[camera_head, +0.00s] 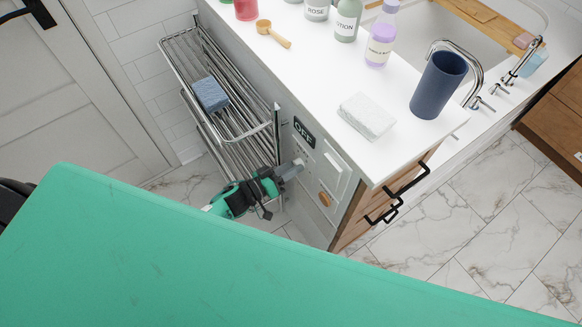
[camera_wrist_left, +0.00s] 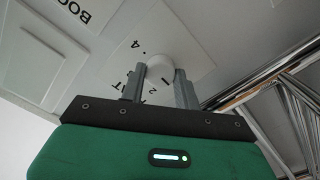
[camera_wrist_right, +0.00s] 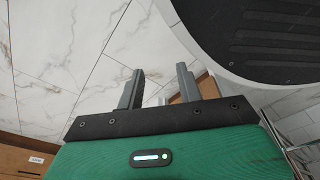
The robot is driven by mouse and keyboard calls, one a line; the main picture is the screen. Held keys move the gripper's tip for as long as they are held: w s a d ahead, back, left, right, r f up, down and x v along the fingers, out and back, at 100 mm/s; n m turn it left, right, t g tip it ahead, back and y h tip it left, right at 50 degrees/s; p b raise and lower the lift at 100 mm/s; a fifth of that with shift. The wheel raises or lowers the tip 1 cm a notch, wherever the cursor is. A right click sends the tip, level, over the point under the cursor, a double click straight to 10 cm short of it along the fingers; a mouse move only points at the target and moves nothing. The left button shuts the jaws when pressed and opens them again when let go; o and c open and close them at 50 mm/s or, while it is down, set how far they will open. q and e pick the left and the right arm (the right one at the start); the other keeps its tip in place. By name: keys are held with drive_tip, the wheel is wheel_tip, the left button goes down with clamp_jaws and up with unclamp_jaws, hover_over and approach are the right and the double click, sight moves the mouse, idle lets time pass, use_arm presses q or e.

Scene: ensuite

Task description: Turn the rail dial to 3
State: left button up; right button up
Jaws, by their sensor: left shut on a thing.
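The rail dial (camera_wrist_left: 157,63) is a round white knob on a light panel, with printed marks around it; a 4, a 2 and a 1 can be read in the left wrist view. My left gripper (camera_wrist_left: 159,84) is shut on the dial, a finger on either side. In the head view my left gripper (camera_head: 293,167) reaches the cabinet's end panel below a dark OFF display (camera_head: 304,132), and it hides the dial there. The dial's pointer cannot be made out. My right gripper (camera_wrist_right: 160,80) is open and empty above the marble floor.
A chrome towel rail (camera_head: 215,90) with a blue folded cloth (camera_head: 210,94) stands left of the panel. Bottles and a dark blue cup (camera_head: 438,85) stand on the white counter (camera_head: 330,70).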

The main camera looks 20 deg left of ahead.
use_arm(q)
drive_tip(key=shift+f+m+b, duration=0.1)
drive_tip(key=shift+m+b, duration=1.8)
drive_tip(key=shift+m, duration=9.7)
use_arm(e)
drive_tip(key=w+a+r, duration=0.2)
drive_tip(key=w+r, duration=0.3)
drive_tip(key=r, duration=0.3)
drive_tip(key=shift+w+a+r, duration=0.25)
drive_tip(key=shift+w+r, duration=0.05)
drive_tip(key=shift+w, duration=0.05)
use_arm(q)
drive_tip(key=o, duration=1)
